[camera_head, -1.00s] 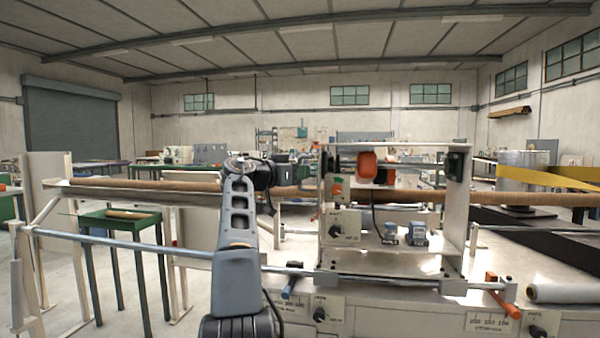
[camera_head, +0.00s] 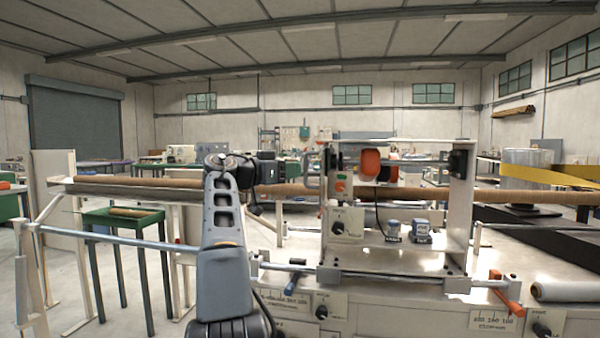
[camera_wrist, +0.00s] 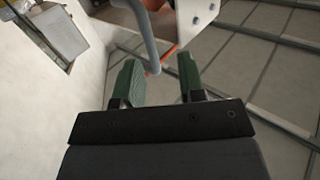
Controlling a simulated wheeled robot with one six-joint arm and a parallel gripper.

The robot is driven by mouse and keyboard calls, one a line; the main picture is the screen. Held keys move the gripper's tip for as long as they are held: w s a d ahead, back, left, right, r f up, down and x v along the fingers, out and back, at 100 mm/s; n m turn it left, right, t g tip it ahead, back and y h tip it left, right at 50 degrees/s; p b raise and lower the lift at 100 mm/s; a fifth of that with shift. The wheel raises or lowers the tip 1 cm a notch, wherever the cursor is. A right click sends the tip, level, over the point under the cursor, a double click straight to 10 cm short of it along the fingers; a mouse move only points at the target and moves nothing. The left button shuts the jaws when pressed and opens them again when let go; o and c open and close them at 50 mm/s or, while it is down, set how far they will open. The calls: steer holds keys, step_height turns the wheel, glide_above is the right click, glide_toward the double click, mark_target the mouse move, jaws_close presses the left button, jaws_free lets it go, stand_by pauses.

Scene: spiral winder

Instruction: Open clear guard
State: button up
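The clear guard is hard to make out against the white machine frame (camera_head: 467,215). A grey bar handle (camera_head: 312,166) stands at the frame's left side. My gripper shows dark in the head view, just left of this handle, pointing right. In the wrist view its two green fingers (camera_wrist: 156,62) are spread apart. The grey-blue bar handle (camera_wrist: 148,40) comes down from the top and its lower bend lies in line with the gap between the fingertips. I cannot tell whether it is between them or beyond them. No finger visibly touches it.
A long brown tube (camera_head: 385,195) runs across behind the frame. A steel rail (camera_head: 120,239) runs along the front with a blue lever and an orange lever (camera_head: 506,290). A control box with a black knob (camera_head: 345,224) sits inside the frame. A green table (camera_head: 122,220) stands left.

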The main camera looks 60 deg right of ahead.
steer(key=v, duration=0.9)
steer(key=shift+w+a, duration=0.1)
stand_by(0.3)
steer(key=w+a+f+n+t+y+p, duration=0.35)
steer(key=a+n+t+p, duration=0.25)
steer(key=a+n+p, duration=0.2)
steer(key=w+a+f+n+t+y+p, duration=0.25)
steer(key=w+a+n+t+p, duration=0.25)
steer(key=a+n+p, duration=0.3)
steer(key=s+a+f+n+y+p, duration=0.2)
steer(key=s+a+f+y+p, duration=0.1)
steer(key=a, duration=0.4)
steer(key=s+a+f+n+y+p, duration=0.3)
steer(key=a+p, duration=0.1)
steer(key=a, duration=0.4)
steer(key=s+a+f+n+t+y+p, duration=0.1)
steer(key=s+a+f+y+p, duration=0.3)
steer(key=a, duration=0.4)
steer(key=shift+a+n, duration=0.25)
steer(key=shift+n, duration=0.65)
steer(key=shift+d, duration=0.1)
